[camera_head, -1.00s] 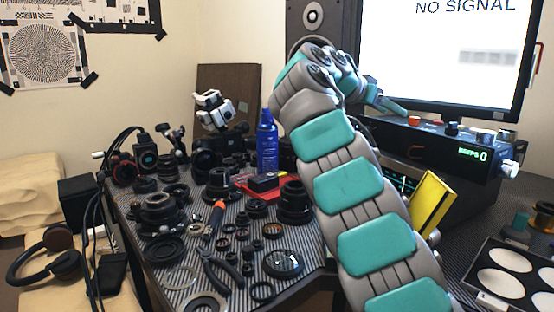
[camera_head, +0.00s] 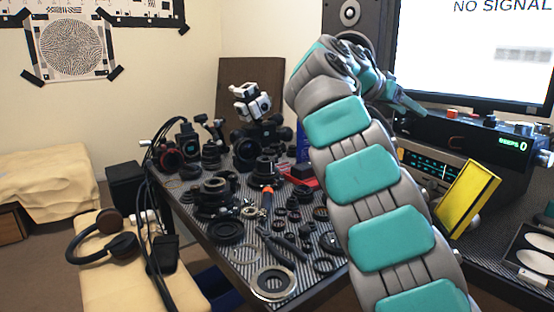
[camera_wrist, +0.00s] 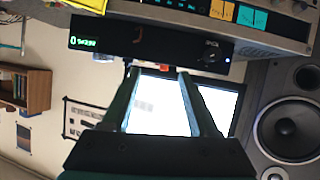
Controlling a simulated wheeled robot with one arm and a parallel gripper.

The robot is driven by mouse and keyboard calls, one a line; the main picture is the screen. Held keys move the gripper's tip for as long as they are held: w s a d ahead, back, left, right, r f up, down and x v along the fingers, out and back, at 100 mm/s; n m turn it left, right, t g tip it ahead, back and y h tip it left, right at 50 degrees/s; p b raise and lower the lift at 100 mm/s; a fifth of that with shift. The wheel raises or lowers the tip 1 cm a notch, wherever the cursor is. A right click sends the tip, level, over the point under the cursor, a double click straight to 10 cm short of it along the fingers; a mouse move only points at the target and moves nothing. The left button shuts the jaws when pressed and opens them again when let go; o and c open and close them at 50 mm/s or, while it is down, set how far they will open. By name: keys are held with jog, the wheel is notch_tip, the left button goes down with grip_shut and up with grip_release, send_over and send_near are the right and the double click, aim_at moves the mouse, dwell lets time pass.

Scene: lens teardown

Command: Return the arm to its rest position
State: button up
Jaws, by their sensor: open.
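My arm, grey with teal pads, rises from the bottom right of the head view and bends at the top. My gripper (camera_head: 412,104) is at its far end, in front of the monitor's lower left edge, partly hidden by the arm. In the wrist view my gripper (camera_wrist: 158,74) shows two dark teal fingers spread apart. Nothing is between them but the view of the monitor (camera_wrist: 160,110) behind. My gripper holds nothing.
A striped table (camera_head: 275,262) bears several lens parts and tools. A radio-like device (camera_head: 430,165), a yellow object (camera_head: 468,198) and a black box with a green display (camera_head: 480,145) are right of my arm. Headphones (camera_head: 105,240) lie on a beige bench at left.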

jog(key=s+f+n+g+y, duration=0.4)
jog(key=s+f+n+y, duration=0.1)
jog(key=s+f, duration=1.35)
jog(key=s+a+f+n+g+y, duration=0.1)
jog(key=s+a+f+n+y, duration=0.1)
jog(key=s+a+f, duration=0.3)
jog(key=s+a+f+n+g+y, duration=0.1)
jog(key=s+a+f, duration=0.4)
jog(key=s, duration=0.9)
jog(key=s+a+f+n+y, duration=0.4)
jog(key=s+a+f, duration=0.1)
jog(key=s+f, duration=0.4)
jog(key=shift+s+a+f+g, duration=0.2)
jog(key=shift+f+g, duration=0.2)
jog(key=shift+f, duration=0.3)
